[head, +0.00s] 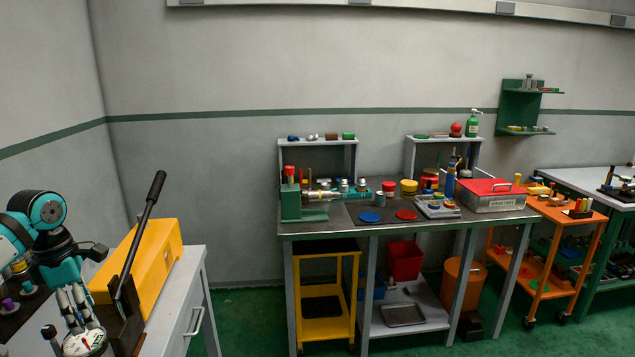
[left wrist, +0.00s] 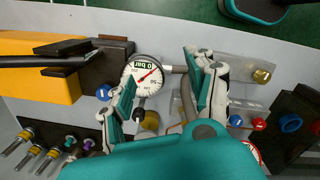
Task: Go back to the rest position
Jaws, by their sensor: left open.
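My left gripper (head: 75,306) is at the lower left of the head view, pointing down over the near grey bench. In the left wrist view its two fingers (left wrist: 157,88) are spread apart. A round white gauge (left wrist: 142,74) marked "0 bar" shows between and beyond them; its red needle points up and right. Nothing is visibly clamped, though I cannot tell the distance between fingers and gauge. The gauge (head: 85,342) also shows just below the gripper in the head view. My right gripper is not in view.
A yellow box (head: 158,265) with a raised black lever (head: 146,220) stands right beside the gripper on the near bench (head: 190,285). Across open green floor (head: 248,315) is a workbench (head: 340,228) with a green vise (head: 300,205). An orange cart (head: 545,225) stands to the right.

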